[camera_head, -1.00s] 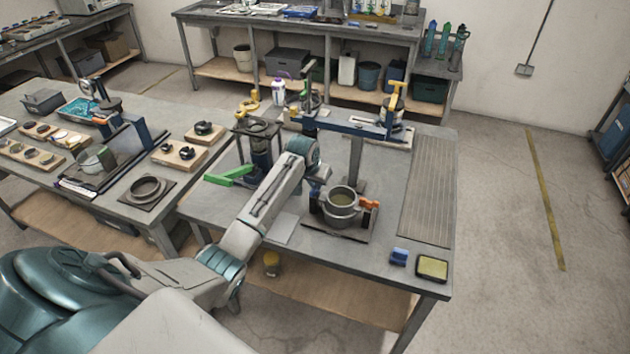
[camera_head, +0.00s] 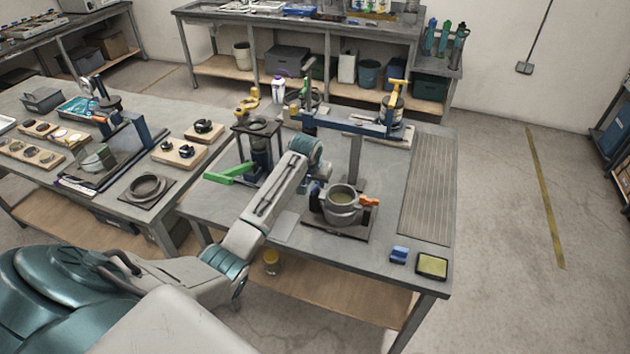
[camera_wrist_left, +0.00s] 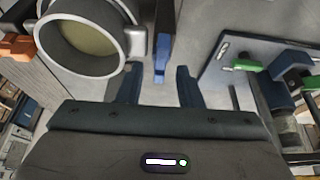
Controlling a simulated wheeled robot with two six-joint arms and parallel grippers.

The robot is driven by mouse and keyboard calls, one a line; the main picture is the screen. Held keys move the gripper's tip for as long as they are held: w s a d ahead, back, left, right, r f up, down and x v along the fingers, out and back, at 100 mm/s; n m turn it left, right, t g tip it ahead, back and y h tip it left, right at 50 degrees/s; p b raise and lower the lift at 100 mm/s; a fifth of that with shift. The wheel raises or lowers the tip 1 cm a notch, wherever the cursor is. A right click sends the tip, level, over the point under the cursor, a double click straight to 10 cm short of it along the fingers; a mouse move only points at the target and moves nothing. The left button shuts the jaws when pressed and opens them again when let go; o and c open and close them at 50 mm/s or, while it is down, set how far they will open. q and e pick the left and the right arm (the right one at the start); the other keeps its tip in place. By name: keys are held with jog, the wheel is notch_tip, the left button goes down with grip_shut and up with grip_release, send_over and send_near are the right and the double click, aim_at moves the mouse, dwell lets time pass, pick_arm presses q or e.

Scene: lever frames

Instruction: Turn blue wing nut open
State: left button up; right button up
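The blue wing nut (camera_wrist_left: 162,56) stands beside the grey round pot (camera_wrist_left: 85,35) in the left wrist view. In the head view the blue wing nut (camera_head: 315,188) is a small patch at the left side of the pot (camera_head: 342,206), beside my forearm. An orange wing nut (camera_head: 369,201) is on the pot's other side. My left gripper (camera_wrist_left: 159,86) is open and empty. Its two dark fingers point toward the blue wing nut, which lies just ahead of the gap, apparently not gripped. My right gripper is not in view.
A green-handled device (camera_head: 232,172) stands left of my arm. A blue beam on a post (camera_head: 355,155) rises behind the pot. A blue block (camera_head: 399,254) and a yellow-topped tray (camera_head: 432,265) lie near the front right edge. The ribbed mat (camera_head: 428,190) is clear.

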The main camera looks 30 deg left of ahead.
pick_arm(q)
jog(key=shift+r, duration=0.1)
jog(key=shift+s+r, duration=0.15)
jog(key=shift+r, duration=0.1)
jog(key=b+v, duration=0.3)
jog(key=v, duration=0.7)
jog(key=shift+b, duration=0.4)
